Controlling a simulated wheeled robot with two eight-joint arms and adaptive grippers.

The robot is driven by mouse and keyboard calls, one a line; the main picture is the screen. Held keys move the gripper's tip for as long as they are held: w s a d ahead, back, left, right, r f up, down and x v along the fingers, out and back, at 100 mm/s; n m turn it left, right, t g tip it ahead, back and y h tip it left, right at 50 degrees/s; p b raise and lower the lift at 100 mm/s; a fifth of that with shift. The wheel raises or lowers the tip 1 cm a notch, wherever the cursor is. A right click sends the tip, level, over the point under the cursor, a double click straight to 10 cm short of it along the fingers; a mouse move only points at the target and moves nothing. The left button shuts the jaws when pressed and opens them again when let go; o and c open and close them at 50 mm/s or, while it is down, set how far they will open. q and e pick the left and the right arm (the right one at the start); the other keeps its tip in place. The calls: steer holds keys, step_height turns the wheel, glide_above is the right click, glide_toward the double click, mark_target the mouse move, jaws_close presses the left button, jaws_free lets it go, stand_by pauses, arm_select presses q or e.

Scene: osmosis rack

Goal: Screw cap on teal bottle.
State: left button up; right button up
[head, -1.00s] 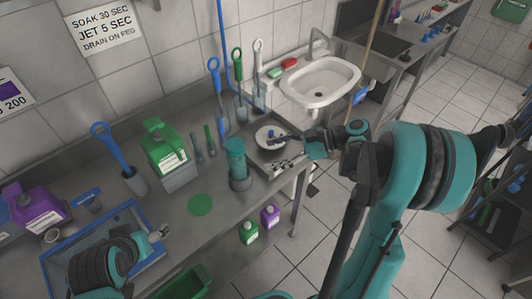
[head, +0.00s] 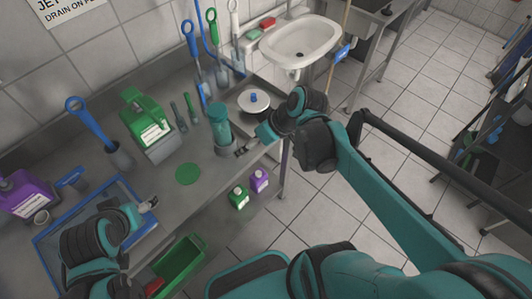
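The teal bottle (head: 219,124) stands upright on the steel counter in a grey holder (head: 227,148). Whether its top is open or capped is too small to tell. A small blue piece (head: 253,97), possibly the cap, sits on a white round dish (head: 262,105) behind and right of the bottle. My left gripper (head: 149,206) is over the blue-rimmed tray, apart from the bottle. The finger openings are too small to judge.
A green jug (head: 146,121) and several brushes stand left of and behind the bottle. A flat green disc (head: 188,174) lies in front. The blue-rimmed tray (head: 52,254) is at left. Small green (head: 238,197) and purple (head: 259,180) bottles sit below the counter. A sink (head: 300,38) is behind.

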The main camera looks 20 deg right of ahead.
steer(key=s+d+m+t+h, duration=0.2)
steer(key=s+m+h, duration=0.2)
steer(key=s, duration=0.1)
steer(key=shift+s+r+t+h, duration=0.3)
steer(key=shift+s+r, duration=0.05)
steer(key=shift+f+b, duration=0.45)
steer(key=shift+f, duration=0.05)
stand_by(0.7)
